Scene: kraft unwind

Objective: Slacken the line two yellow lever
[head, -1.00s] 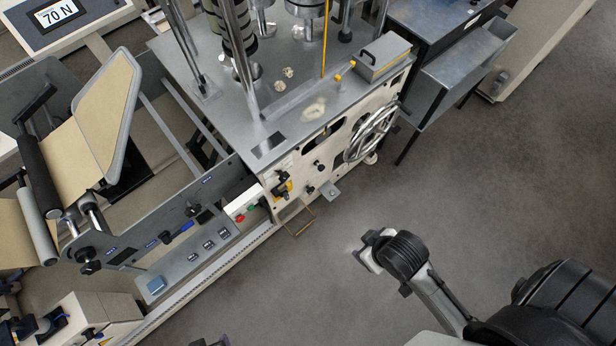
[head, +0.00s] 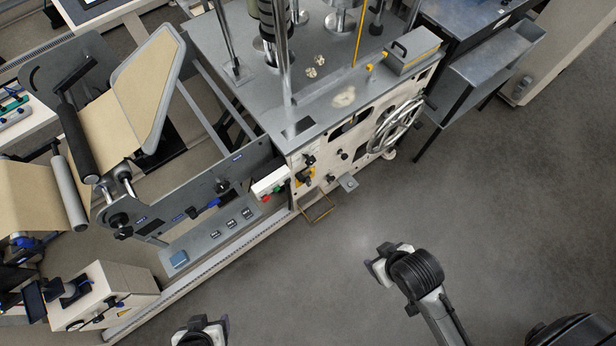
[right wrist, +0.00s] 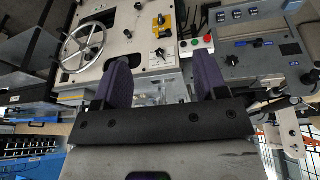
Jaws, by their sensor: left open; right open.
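A yellow part with a black knob (head: 305,177) sits on the cream front panel of the machine (head: 352,150). It also shows as a small yellow piece in the right wrist view (right wrist: 162,22), beyond my fingers. I cannot read a line number on it. A tall thin yellow rod (head: 358,38) stands on the machine's top. My right gripper (head: 376,268) is out over the floor in front of the panel, apart from it; its two fingers are spread and empty in the right wrist view (right wrist: 163,75). My left gripper (head: 202,328) is at the bottom edge, open, partly cut off.
A spoked handwheel (head: 398,125) sticks out of the panel. A white box with red and green buttons (head: 270,182) is beside the yellow part. A wire step (head: 318,208) and a small bracket (head: 348,183) stick out low. The grey floor (head: 480,220) is clear.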

